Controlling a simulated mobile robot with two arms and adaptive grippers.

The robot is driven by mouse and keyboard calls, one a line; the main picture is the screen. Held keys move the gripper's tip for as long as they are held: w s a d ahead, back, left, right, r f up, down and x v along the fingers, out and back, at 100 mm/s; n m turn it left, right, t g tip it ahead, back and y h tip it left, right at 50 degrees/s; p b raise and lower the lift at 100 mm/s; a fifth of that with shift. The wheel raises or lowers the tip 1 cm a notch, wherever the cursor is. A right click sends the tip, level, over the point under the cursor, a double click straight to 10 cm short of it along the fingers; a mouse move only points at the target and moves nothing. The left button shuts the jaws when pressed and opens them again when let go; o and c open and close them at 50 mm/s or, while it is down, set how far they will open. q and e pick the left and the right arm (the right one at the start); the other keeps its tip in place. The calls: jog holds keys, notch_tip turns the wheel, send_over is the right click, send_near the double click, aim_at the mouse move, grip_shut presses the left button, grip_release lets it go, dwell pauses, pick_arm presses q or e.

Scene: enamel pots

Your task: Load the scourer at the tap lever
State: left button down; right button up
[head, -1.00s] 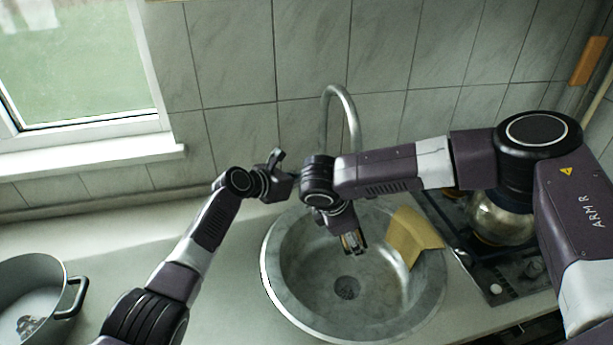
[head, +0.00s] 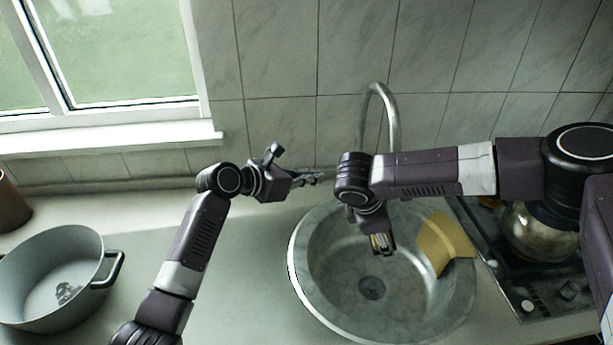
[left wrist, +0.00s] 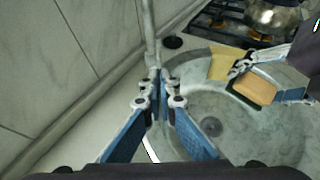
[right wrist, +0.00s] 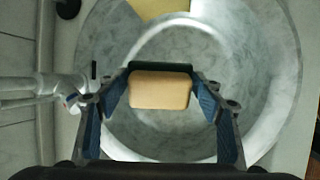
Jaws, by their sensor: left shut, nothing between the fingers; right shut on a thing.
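The scourer (right wrist: 160,90) is a tan block with a dark edge. My right gripper (head: 383,243) is shut on it above the sink basin; the left wrist view shows the scourer (left wrist: 253,91) between its fingers. The tap (head: 392,105) is a grey gooseneck behind the sink, partly hidden by my right arm in the head view. My left gripper (head: 312,179) is shut and empty, left of the tap. In the left wrist view its closed fingertips (left wrist: 160,88) overlap the tap's lower part (left wrist: 150,50); I cannot tell whether they touch. I cannot make out the lever clearly.
The round sink (head: 312,285) has a yellow cloth (head: 443,243) over its right side. A grey pot (head: 55,275) stands on the counter at left. A kettle (head: 540,235) stands on the stove at right. The counter between pot and sink is clear.

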aim_at(373, 241)
pick_arm(q)
jog(key=shift+v, duration=1.35)
jog(key=shift+d+r, duration=0.1)
jog(key=shift+r, duration=0.05)
pick_arm(e)
jog(key=shift+s+a+r+p, duration=0.1)
jog(key=shift+s+a+p, duration=0.45)
jog(key=shift+a, duration=0.25)
jog(key=shift+s+a+p, duration=0.5)
jog(key=shift+s+a, duration=0.05)
jog(key=shift+a, duration=0.25)
pick_arm(q)
jog(key=shift+r+p, duration=0.8)
jog(key=shift+r, duration=1)
pick_arm(e)
jog(key=shift+s+a, duration=0.6)
jog(key=shift+a, duration=0.25)
jog(key=shift+s+a, duration=0.6)
jog(key=shift+a, duration=0.25)
pick_arm(q)
notch_tip(373, 241, up, 6)
jog(key=p, duration=0.5)
jog(key=shift+f+p, duration=0.1)
jog(key=shift+p, duration=0.3)
pick_arm(e)
jog(key=s+a+r, duration=0.2)
jog(key=a+r, duration=0.1)
jog(key=a, duration=0.1)
jog(key=shift+s+r, duration=0.4)
